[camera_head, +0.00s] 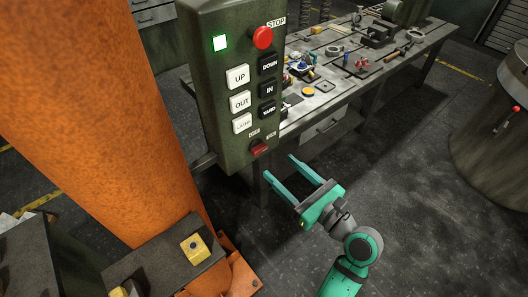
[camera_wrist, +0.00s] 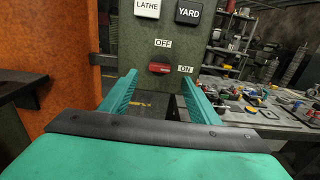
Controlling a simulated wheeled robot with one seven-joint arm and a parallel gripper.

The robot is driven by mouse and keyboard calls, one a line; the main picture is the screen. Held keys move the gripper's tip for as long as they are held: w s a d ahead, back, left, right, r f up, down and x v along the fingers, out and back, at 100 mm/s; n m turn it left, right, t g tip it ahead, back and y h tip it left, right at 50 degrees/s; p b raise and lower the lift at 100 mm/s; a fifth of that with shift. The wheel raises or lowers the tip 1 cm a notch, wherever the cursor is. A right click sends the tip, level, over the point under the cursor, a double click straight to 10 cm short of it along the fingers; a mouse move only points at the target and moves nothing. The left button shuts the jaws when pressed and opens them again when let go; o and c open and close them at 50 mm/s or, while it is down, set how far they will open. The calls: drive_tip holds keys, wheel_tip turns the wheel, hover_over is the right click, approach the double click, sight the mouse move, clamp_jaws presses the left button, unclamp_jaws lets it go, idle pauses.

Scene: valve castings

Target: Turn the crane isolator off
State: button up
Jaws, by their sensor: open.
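The crane isolator is a red rotary knob (camera_head: 259,147) low on the front of a dark green control box (camera_head: 199,80). In the wrist view the knob (camera_wrist: 160,68) lies about level, with an OFF label (camera_wrist: 163,43) above it and an ON label (camera_wrist: 185,69) to its right. My gripper (camera_head: 280,167) is open and empty, below and right of the knob in the head view. In the wrist view the knob shows between my two fingertips (camera_wrist: 160,77), beyond them; I see no contact.
The box also carries a red STOP button (camera_head: 263,38), a lit green lamp (camera_head: 220,43) and several push buttons above the knob. An orange column (camera_head: 125,110) stands left. A cluttered workbench (camera_head: 345,92) is behind.

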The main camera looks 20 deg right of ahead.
sight(262, 150)
drive_tip(key=x, duration=0.8)
drive_tip(key=shift+w+a+f, duration=0.1)
drive_tip(key=shift+w, duration=0.15)
drive_tip(key=c, duration=1.1)
